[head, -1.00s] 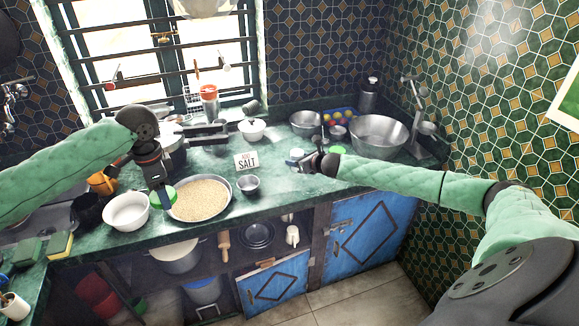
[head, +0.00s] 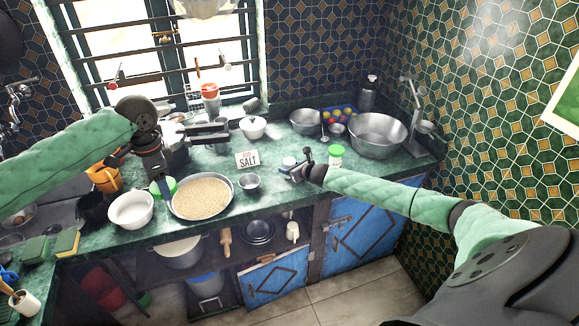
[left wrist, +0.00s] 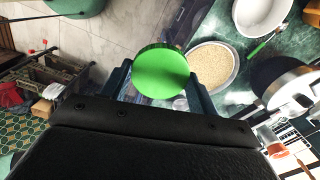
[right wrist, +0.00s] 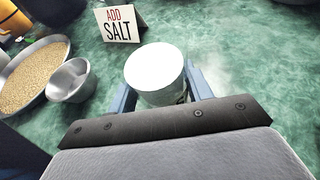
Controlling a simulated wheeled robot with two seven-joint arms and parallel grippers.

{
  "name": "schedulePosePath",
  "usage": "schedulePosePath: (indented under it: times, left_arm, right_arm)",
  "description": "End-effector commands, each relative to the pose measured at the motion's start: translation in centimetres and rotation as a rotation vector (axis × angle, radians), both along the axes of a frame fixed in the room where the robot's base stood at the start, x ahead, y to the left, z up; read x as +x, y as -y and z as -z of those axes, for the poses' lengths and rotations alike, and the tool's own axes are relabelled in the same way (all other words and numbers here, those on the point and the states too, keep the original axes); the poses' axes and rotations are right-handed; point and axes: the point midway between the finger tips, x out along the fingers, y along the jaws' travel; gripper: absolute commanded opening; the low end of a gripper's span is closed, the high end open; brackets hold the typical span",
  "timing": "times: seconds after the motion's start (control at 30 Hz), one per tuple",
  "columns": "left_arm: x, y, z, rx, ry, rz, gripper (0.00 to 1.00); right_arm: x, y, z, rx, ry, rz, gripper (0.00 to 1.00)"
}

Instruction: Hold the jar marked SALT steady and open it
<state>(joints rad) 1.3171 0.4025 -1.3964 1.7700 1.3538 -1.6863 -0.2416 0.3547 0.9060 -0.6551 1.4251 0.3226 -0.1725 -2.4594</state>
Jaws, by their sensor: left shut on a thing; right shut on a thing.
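My right gripper (head: 290,171) is low over the counter, shut on a small jar with a round white top (right wrist: 155,68). The jar's white top also shows in the head view (head: 289,161). It looks upright; no label on it can be read, and I cannot tell whether the white is a lid or contents. My left gripper (head: 163,188) hangs over the left edge of the pan of grain, well apart from that jar. It is shut on a round green lid (left wrist: 161,71). Whether a jar is under this lid is hidden.
A card reading ADD SALT (head: 247,159) stands left of the held jar. A second jar with a green lid (head: 336,153) is behind my right arm. The grain pan (head: 233,196), a small metal bowl (head: 249,182) and a white bowl (head: 131,222) stand near the front edge.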

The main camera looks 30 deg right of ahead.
Motion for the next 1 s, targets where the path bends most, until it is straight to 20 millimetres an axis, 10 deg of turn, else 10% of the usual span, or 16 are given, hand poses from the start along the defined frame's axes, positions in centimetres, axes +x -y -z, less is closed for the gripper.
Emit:
schedulePosePath:
  times: [0.27, 0.3, 0.4, 1.0]
  left_arm:
    - [0.0, 0.0, 0.3, 0.0, 0.0, 0.0, 0.32]
    - [0.0, 0.0, 0.2, 0.0, 0.0, 0.0, 0.32]
    - [0.0, 0.0, 0.2, 0.0, 0.0, 0.0, 0.32]
    - [0.0, 0.0, 1.5, 0.0, 0.0, 0.0, 0.32]
  right_arm:
    - [0.0, 0.0, 0.3, 0.0, 0.001, 0.0, 0.0]
    - [0.0, 0.0, 0.2, 0.0, 0.0, 0.0, 0.56]
    - [0.0, 0.0, 0.2, 0.0, 0.0, 0.0, 0.72]
    - [-2.6, 0.4, -0.6, -0.003, -0.002, -0.002, 0.72]
